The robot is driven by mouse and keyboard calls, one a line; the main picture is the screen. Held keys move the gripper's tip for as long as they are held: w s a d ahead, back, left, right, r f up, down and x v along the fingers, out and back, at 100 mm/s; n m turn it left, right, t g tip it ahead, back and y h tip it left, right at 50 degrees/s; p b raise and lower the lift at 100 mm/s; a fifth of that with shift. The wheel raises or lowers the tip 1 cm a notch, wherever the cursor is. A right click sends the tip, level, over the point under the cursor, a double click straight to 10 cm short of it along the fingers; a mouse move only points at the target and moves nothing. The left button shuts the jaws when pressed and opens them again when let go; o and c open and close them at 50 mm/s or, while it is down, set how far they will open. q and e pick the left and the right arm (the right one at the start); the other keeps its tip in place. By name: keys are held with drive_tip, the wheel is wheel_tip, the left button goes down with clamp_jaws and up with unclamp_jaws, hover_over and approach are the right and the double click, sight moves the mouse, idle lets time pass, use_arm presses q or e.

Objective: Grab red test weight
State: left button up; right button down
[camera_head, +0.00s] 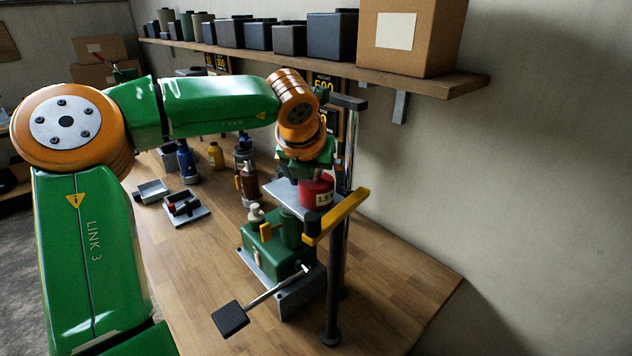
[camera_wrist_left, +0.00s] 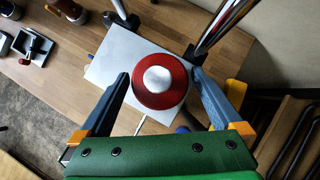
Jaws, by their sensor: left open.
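The red test weight (camera_head: 316,192) is a short red cylinder with a white label on its side. It stands on the pale plate (camera_head: 284,198) of the green hydraulic stand. In the left wrist view the weight (camera_wrist_left: 160,80) shows from above with a pale round top. My left gripper (camera_head: 308,170) is directly above the weight, pointing down. In the left wrist view its two fingers (camera_wrist_left: 162,75) are open, one on each side of the weight, with the right fingertip very close to it. Contact cannot be told. My right gripper is not in view.
The stand's green base (camera_head: 268,250) has a lever with a black pedal (camera_head: 230,319). A dark post (camera_head: 334,270) with a yellow arm (camera_head: 340,214) rises close beside the plate. Bottles (camera_head: 187,162) and small trays (camera_head: 185,208) are to the left. A shelf (camera_head: 440,84) holds boxes behind.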

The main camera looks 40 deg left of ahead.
use_arm(q)
drive_tip(key=shift+w+a+f, duration=0.25)
drive_tip(key=shift+w+a, duration=0.05)
drive_tip(key=shift+w, duration=0.1)
drive_tip(key=shift+c, duration=0.4)
drive_tip(key=shift+s+d+r, duration=0.1)
drive_tip(key=shift+r, duration=0.05)
drive_tip(key=c, duration=1.5)
clamp_jaws()
drive_tip(key=shift+r, duration=0.1)
